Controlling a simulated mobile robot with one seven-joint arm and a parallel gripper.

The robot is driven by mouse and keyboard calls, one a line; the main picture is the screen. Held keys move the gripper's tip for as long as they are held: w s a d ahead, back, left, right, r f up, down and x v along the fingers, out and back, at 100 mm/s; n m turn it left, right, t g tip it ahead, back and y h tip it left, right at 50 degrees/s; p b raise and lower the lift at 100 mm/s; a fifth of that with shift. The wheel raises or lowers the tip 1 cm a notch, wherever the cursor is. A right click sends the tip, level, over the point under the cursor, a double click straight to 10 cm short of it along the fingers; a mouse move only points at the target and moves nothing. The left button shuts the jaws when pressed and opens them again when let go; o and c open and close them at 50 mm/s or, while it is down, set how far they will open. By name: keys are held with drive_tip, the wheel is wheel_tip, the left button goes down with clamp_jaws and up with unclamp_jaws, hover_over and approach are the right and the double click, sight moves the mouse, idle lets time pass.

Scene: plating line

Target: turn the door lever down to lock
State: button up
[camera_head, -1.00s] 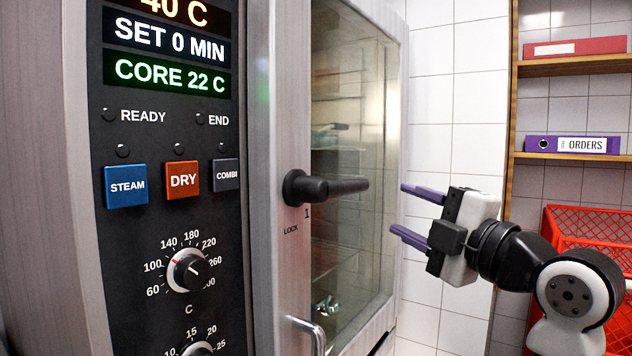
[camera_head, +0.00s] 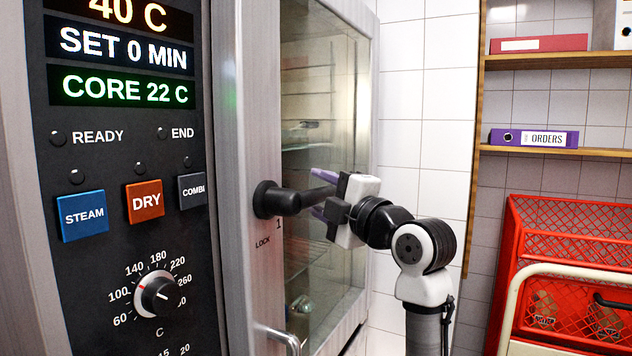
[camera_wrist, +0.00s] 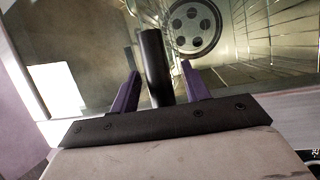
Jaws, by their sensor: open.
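In the wrist view the dark lever bar (camera_wrist: 156,65) stands between the two purple fingers. My gripper (camera_head: 320,193) is at the lever's free end in the head view, with one finger above and one below it. The jaws are open, with a gap on each side of the bar in the wrist view (camera_wrist: 158,85). The lever's tip is partly hidden by my gripper.
The glass oven door (camera_head: 320,120) is behind the lever, with a curved metal handle (camera_head: 278,336) below. The control panel (camera_head: 90,160) is at the left. A red crate (camera_head: 570,225) and a shelf with a purple binder (camera_head: 533,138) stand at the right.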

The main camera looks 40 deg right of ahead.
drive_tip(key=shift+w, duration=0.65)
clamp_jaws()
